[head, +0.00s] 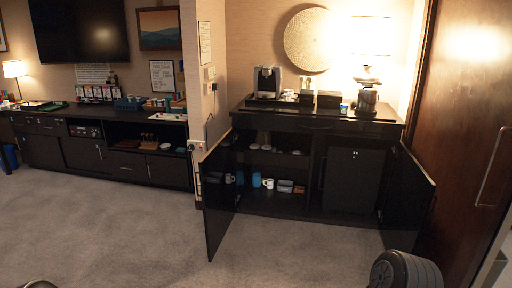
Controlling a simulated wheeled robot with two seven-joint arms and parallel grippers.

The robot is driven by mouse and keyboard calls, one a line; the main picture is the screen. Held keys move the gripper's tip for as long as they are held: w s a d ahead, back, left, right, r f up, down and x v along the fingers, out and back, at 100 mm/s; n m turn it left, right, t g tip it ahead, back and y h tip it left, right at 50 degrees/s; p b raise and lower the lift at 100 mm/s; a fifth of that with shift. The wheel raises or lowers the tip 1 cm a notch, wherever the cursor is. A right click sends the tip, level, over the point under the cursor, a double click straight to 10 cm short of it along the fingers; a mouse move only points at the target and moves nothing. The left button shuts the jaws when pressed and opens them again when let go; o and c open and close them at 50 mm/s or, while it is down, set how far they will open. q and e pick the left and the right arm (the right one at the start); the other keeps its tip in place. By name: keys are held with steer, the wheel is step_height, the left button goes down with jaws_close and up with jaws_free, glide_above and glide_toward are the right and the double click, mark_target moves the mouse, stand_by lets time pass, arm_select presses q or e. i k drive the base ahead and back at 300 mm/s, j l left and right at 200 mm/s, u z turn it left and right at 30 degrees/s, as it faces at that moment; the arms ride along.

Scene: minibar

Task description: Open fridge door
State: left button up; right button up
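The fridge (352,182) is a dark box-shaped unit in the right half of the black minibar cabinet. Its front looks closed and flush, and a thin vertical handle (322,173) shows near its left edge. The cabinet's left door (218,200) and right door (408,205) both stand open, swung out toward me. Neither of my grippers shows in the head view. A black ribbed rounded part at the bottom right edge looks like part of my arm.
The cabinet's left half has shelves with mugs (268,184) and small containers. A coffee machine (267,82) and a lamp (368,92) stand on the countertop (310,112). A tall brown wooden door (465,120) is at the right. The carpet (130,230) in front is clear.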

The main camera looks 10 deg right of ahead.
mark_target(353, 174)
steer(key=i+l+z, duration=0.4)
steer(key=i, duration=0.6)
steer(key=i+z, duration=0.35)
steer(key=i, duration=0.65)
steer(key=i+j+z, duration=0.1)
steer(key=i+z, duration=0.2)
steer(key=i, duration=0.25)
steer(key=i+j+z, duration=0.3)
steer(key=i, duration=0.2)
steer(key=i+j+z, duration=0.25)
steer(key=i, duration=0.25)
steer(key=i+j+z, duration=0.3)
steer(key=i+j, duration=0.05)
steer(key=i, duration=0.15)
